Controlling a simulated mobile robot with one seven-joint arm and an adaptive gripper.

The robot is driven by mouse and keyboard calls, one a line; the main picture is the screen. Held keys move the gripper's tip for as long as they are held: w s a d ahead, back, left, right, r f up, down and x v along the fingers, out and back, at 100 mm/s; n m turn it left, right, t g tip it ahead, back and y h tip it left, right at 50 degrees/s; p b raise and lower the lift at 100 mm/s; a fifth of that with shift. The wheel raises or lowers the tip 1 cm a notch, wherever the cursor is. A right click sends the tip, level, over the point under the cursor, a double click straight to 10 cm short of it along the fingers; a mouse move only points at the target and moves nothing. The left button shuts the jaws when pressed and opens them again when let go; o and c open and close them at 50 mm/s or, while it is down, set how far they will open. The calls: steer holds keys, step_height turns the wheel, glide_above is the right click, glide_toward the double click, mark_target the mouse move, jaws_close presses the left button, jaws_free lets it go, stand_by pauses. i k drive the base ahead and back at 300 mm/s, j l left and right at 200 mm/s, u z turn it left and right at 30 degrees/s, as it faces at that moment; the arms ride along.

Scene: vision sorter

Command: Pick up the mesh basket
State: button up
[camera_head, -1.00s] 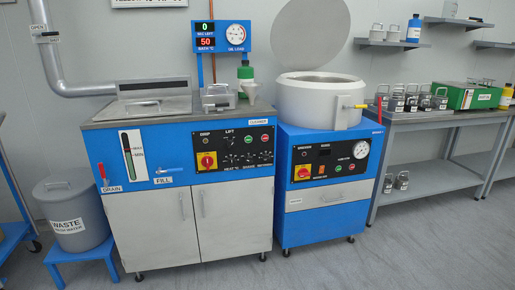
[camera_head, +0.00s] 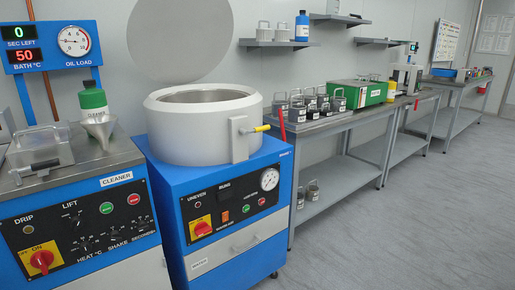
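Several things look like baskets, and I cannot tell which is the mesh basket. A metal basket-like box with a wire handle (camera_head: 38,150) sits on top of the blue cleaner at the left. Several small metal containers with handles and labels (camera_head: 310,103) stand together on the grey bench at the centre right. My gripper is not in view.
A blue machine with an open round drum (camera_head: 205,125) stands between the cleaner (camera_head: 85,225) and the grey bench (camera_head: 350,128). Its round lid (camera_head: 180,40) is raised. A green box (camera_head: 358,92) is on the bench. The grey floor (camera_head: 400,230) at the right is clear.

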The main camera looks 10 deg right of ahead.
mark_target(297, 112)
steer(key=i+l+z, duration=0.1)
steer(key=i+z, duration=0.55)
steer(key=z, duration=0.2)
steer(key=i+z, duration=0.4)
steer(key=i+l+z, duration=0.1)
steer(key=i+z, duration=1)
steer(key=i+l+z, duration=0.1)
steer(key=i+z, duration=0.6)
steer(key=i, duration=0.2)
steer(key=u, duration=3.55)
steer(key=z, duration=0.3)
